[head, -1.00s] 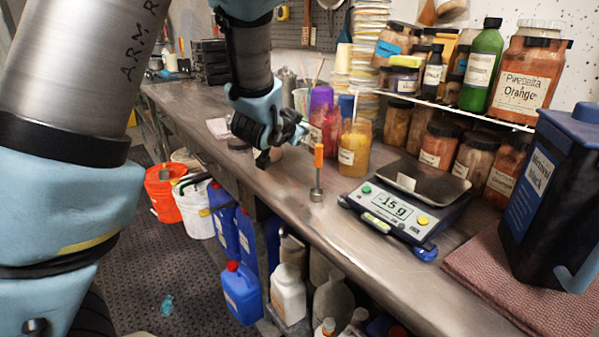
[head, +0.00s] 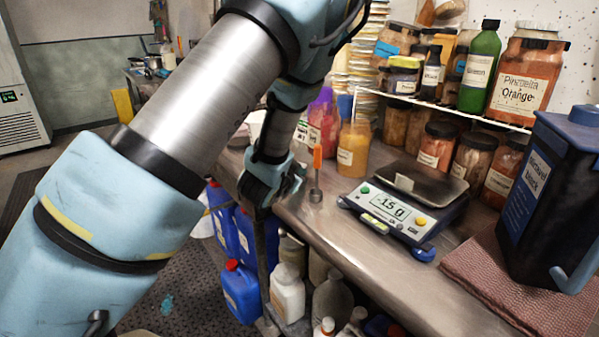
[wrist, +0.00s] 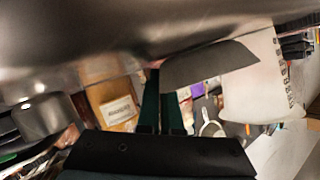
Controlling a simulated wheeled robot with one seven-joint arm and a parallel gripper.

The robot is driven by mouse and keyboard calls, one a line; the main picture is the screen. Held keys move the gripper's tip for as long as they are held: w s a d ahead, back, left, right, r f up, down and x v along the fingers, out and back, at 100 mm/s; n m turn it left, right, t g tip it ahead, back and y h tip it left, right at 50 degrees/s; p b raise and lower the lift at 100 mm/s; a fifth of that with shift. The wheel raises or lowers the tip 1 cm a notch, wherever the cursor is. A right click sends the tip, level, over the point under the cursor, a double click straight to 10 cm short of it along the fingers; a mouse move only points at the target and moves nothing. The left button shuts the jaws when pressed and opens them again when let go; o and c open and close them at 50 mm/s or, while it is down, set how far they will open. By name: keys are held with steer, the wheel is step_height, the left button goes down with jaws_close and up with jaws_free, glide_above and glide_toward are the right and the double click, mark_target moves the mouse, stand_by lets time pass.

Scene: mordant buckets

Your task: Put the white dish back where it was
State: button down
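I cannot make out the white dish for certain in either view. The digital scale (head: 395,222) stands on the bench and reads a negative value; a small pale patch (head: 404,182) shows at its pan (head: 425,180), too small to identify. My gripper (head: 272,188) is at the bench's front edge, left of the orange-handled tool (head: 317,170). Its fingertips are hidden in the head view. In the wrist view two dark green fingers (wrist: 160,100) stand close together; a dark grey flat shape (wrist: 210,66) lies by their tips. I cannot tell whether they hold anything.
Pigment jars (head: 354,145) stand behind the tool, with a shelf of jars (head: 525,80) further back. A black jug (head: 555,190) and a folded reddish cloth (head: 520,280) are at the right. Blue canisters (head: 242,290) stand below the bench. The front bench strip is clear.

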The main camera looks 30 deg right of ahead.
steer(key=shift+f, duration=0.2)
steer(key=c, duration=1.4)
jaws_free()
steer(key=shift+r, duration=0.1)
steer(key=shift+r, duration=0.1)
steer(key=shift+r, duration=0.1)
steer(key=v, duration=0.7)
steer(key=shift+s+a+r+b, duration=0.2)
steer(key=shift+a+b, duration=0.1)
steer(key=shift+b, duration=0.1)
steer(key=p+v, duration=0.2)
steer(key=p, duration=0.1)
steer(key=shift+r, duration=0.1)
steer(key=p, duration=0.2)
steer(key=shift+r+p, duration=0.15)
steer(key=shift+p, duration=0.15)
steer(key=shift+s+p, duration=0.15)
steer(key=shift+p, duration=0.55)
